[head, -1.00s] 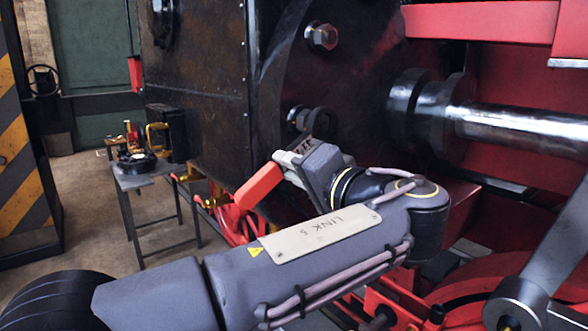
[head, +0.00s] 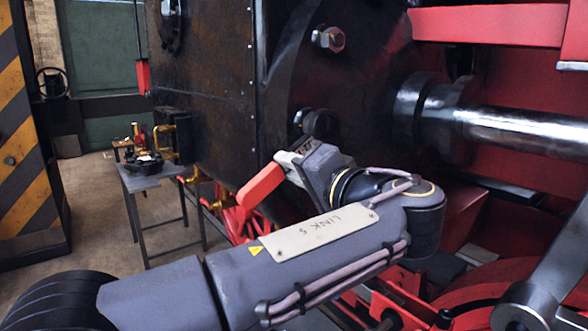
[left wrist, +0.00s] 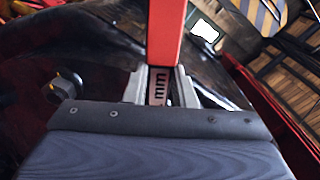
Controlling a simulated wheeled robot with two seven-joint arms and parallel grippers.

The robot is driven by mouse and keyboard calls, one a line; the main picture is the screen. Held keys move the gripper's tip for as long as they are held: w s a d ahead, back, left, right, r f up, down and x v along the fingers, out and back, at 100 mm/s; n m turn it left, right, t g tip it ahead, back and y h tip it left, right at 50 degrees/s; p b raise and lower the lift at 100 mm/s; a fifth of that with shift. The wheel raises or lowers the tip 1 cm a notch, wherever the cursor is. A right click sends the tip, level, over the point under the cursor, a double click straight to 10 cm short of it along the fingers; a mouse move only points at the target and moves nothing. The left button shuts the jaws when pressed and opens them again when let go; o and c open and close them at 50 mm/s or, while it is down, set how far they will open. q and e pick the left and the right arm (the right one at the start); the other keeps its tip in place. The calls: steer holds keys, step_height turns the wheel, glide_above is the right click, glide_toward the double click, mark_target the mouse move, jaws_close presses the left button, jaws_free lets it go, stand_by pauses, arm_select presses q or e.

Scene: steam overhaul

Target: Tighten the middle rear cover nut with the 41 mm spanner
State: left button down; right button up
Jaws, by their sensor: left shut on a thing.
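My left gripper (head: 292,160) is shut on the spanner, whose red handle (head: 262,187) sticks out to the lower left. In the left wrist view the red handle (left wrist: 167,32) rises from between the fingers, and "mm" lettering shows on the shank (left wrist: 158,88). The spanner's dark ring end (head: 322,123) is at the middle cover nut (head: 300,117), which is partly hidden. I cannot tell whether the ring is seated on it. An upper cover nut (head: 330,39) stands clear above. My right gripper is not in view.
A polished piston rod (head: 520,127) runs to the right of the round cover, with a red frame beam (head: 490,22) above. A small table (head: 155,180) with tools stands at the left behind. A striped post (head: 25,150) is at the far left.

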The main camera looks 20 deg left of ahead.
arm_select(q)
steer(key=shift+b+x, duration=0.35)
steer(key=shift+x, duration=0.9)
stand_by(1.5)
steer(key=shift+r, duration=0.15)
steer(key=shift+s+r+m+p, duration=0.2)
steer(key=shift+r+m+p, duration=0.25)
steer(key=shift+p, duration=0.25)
steer(key=shift+s+a+r+m, duration=0.1)
steer(key=shift+a+m, duration=0.05)
steer(key=shift+m, duration=0.2)
steer(key=shift+p, duration=0.3)
steer(key=shift+s+r+m+p, duration=0.1)
steer(key=shift+r+m+p, duration=0.2)
steer(key=shift+r+p, duration=0.3)
steer(key=shift+s+a+m+p, duration=0.1)
steer(key=shift+m+p, duration=0.3)
steer(key=shift+p, duration=0.05)
